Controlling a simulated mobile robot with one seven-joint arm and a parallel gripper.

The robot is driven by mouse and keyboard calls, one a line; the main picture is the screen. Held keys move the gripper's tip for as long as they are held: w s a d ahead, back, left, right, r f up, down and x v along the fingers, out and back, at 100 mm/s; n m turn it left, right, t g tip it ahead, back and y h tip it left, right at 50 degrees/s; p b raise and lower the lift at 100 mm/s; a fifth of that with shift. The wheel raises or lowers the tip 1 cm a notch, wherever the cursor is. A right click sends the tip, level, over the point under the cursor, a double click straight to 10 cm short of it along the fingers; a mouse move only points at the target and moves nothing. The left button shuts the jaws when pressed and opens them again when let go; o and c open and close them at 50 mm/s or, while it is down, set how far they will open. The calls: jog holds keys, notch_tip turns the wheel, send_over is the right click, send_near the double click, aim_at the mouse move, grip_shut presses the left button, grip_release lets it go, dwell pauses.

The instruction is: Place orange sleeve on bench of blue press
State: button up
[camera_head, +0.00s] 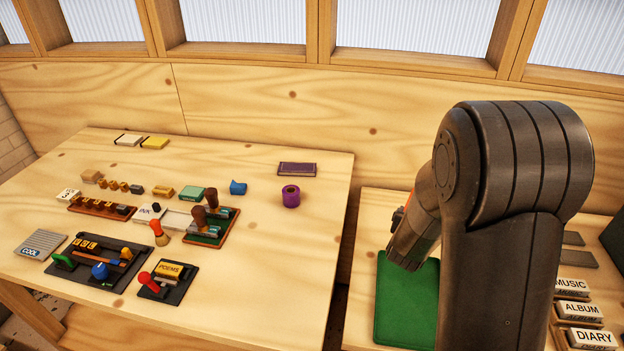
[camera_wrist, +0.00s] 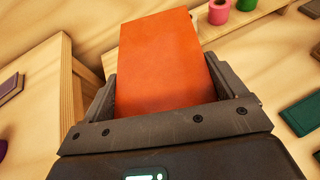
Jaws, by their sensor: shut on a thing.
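My gripper (camera_wrist: 162,75) is shut on the orange sleeve (camera_wrist: 160,55), a flat orange block shape between the two dark fingers in the wrist view. In the head view my arm hides most of the gripper and I cannot clearly make out the sleeve. The blue press seems to be the blue-knobbed piece (camera_head: 100,270) on a dark board (camera_head: 75,270) at the front left of the left table. My gripper is far to its right, over the right table by a green mat. I cannot make out the press's bench clearly.
A red-knobbed press (camera_head: 146,279) with a POEMS piece (camera_head: 172,270) stands right of the dark board. Stamps and a purple roll (camera_head: 291,196) sit farther back. The left table's front right is clear. A green mat (camera_head: 390,310) and labelled blocks (camera_head: 580,310) lie on the right table.

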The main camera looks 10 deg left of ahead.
jog(key=s+a+r, duration=0.3)
jog(key=s+a, duration=0.5)
jog(key=a, duration=0.4)
jog(key=s+a+r+y, duration=0.1)
jog(key=s+a+r, duration=0.3)
jog(key=s+a, duration=0.5)
jog(key=shift+a+n, duration=0.4)
jog(key=shift+a, duration=1.05)
jog(key=shift+s+a, duration=0.1)
send_over(270, 273)
notch_tip(270, 273, down, 7)
jog(key=shift+r, duration=0.1)
jog(key=shift+f, duration=1.9)
